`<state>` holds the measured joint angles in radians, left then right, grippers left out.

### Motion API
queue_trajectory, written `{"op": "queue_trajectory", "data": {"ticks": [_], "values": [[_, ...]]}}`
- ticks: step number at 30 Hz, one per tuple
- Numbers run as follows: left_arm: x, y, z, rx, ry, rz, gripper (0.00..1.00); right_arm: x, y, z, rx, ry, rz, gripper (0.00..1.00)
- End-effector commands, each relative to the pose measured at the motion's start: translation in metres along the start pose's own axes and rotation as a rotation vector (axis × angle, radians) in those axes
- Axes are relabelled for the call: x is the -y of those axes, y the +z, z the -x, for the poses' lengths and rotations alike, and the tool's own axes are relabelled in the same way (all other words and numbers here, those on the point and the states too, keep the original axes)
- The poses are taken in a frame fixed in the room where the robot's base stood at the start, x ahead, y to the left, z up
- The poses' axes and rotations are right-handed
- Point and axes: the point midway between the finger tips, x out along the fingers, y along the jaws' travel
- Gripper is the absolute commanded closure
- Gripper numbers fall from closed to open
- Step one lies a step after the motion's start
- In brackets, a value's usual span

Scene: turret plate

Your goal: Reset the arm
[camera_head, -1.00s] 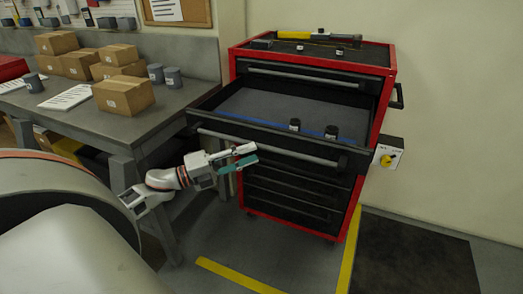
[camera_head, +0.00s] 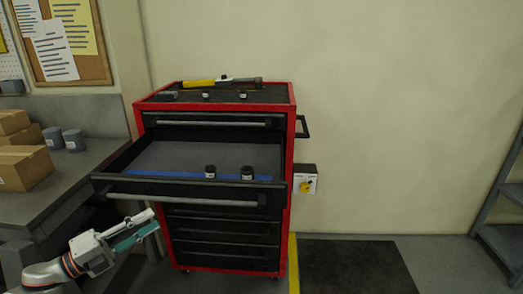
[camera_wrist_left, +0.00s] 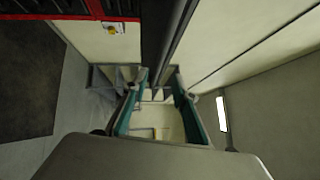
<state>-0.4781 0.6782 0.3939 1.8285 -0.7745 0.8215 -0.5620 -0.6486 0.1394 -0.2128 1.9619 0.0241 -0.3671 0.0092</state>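My left gripper (camera_head: 135,232) is at the lower left in the head view, in front of the open drawer and below its front edge. Its two teal-padded fingers are apart with nothing between them. The left wrist view also shows the fingers (camera_wrist_left: 155,112) spread and empty. The red tool cabinet (camera_head: 289,205) stands ahead with its second drawer (camera_head: 190,195) pulled out. My right gripper does not show.
A workbench (camera_head: 85,160) with cardboard boxes (camera_head: 24,168) and grey cups is at the left. A wall switch box (camera_head: 305,181) with a yellow knob is right of the cabinet. A dark mat (camera_head: 355,266) lies on open floor. Grey shelving (camera_head: 497,205) stands at the far right.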

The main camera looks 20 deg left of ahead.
Motion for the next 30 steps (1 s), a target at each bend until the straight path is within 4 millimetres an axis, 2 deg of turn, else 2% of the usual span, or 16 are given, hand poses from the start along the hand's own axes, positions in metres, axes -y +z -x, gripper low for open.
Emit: {"op": "queue_trajectory", "data": {"ticks": [2,5,8,10,12,14,15,19,21,24,27,30], "values": [[-0.003,-0.001,0.000,0.007,0.001,0.012,0.72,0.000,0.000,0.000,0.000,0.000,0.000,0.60],[-0.018,-0.008,-0.001,0.052,0.005,0.089,0.72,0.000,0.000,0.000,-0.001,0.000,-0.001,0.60],[-0.054,-0.025,-0.001,0.155,0.021,0.264,0.72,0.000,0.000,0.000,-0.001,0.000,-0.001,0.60],[-0.090,-0.046,0.001,0.254,0.045,0.438,0.72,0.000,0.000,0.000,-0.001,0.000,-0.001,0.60],[-0.129,-0.075,0.003,0.357,0.081,0.629,0.72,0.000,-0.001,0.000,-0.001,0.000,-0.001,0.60],[-0.159,-0.103,0.005,0.436,0.116,0.784,0.72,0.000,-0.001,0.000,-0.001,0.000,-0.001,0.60],[-0.177,-0.123,0.006,0.484,0.144,0.880,0.72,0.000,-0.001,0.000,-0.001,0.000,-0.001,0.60],[-0.226,-0.196,0.010,0.615,0.240,1.166,0.72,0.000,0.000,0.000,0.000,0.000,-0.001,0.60],[-0.242,-0.233,0.011,0.666,0.290,1.290,0.72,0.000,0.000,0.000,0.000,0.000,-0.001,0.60],[-0.257,-0.278,0.012,0.719,0.355,1.425,0.72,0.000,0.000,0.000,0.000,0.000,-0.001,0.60],[-0.265,-0.308,0.013,0.750,0.400,1.508,0.72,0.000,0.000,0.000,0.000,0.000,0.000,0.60],[-0.267,-0.323,0.012,0.764,0.423,1.549,0.72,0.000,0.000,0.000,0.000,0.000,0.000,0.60]]}}
